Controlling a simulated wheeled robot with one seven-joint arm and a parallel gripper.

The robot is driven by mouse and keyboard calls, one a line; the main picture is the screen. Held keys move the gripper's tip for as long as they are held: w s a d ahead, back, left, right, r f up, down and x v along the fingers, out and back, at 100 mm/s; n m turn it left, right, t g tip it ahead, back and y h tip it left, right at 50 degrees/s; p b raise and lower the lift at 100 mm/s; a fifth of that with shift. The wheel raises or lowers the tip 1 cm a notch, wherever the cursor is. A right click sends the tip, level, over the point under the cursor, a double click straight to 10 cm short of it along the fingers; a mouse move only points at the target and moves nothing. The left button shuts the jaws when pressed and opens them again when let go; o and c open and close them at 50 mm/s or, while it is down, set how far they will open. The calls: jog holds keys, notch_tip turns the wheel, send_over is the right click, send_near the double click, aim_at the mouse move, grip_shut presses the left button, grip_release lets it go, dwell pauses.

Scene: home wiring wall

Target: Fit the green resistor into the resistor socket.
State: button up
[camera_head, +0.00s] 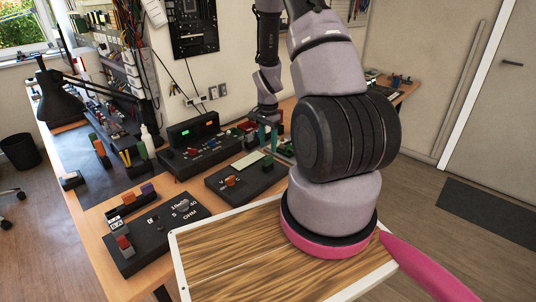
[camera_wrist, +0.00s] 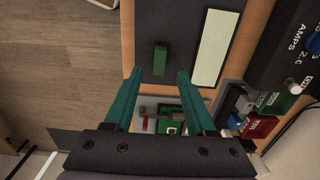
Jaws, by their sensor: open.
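A small green block (camera_wrist: 160,58), which looks like the green resistor, stands on a dark panel (camera_wrist: 181,20) in the wrist view. A small green piece (camera_head: 268,160) shows under my gripper in the head view. My gripper (camera_wrist: 159,75) has two teal fingers, open, with nothing between them. In the wrist view the block appears just beyond the fingertips, lined up with the gap between them; I cannot tell the height left. My gripper also shows in the head view (camera_head: 268,139), over the workbench. I cannot pick out the resistor socket for certain.
A pale strip (camera_wrist: 215,48) lies on the panel beside the block. A black panel marked AMPS (camera_wrist: 282,52) is to the right. In the head view, a dark unit with an orange part (camera_head: 230,181) and an ohm-marked unit (camera_head: 160,235) stand nearer. A wooden-topped tray (camera_head: 225,260) is in front.

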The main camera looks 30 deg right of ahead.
jog(key=shift+r, duration=2.25)
notch_tip(320, 180, up, 12)
jog(key=n+t, duration=0.2)
send_over(268, 157)
jog(key=a, duration=0.3)
jog(key=s+a+r+n+t, duration=0.1)
jog(key=s+a+r, duration=0.1)
jog(key=r, duration=0.3)
jog(key=s+a+r+n, duration=0.1)
jog(key=s+a+r, duration=0.1)
jog(key=r, duration=0.4)
jog(key=s+a+r+n+t+y, duration=0.2)
jog(key=s+a+r+n+t, duration=0.2)
jog(key=s+r, duration=1)
jog(key=shift+s+a+n, duration=0.75)
jog(key=shift+a+n, duration=0.15)
jog(key=shift+a, duration=0.25)
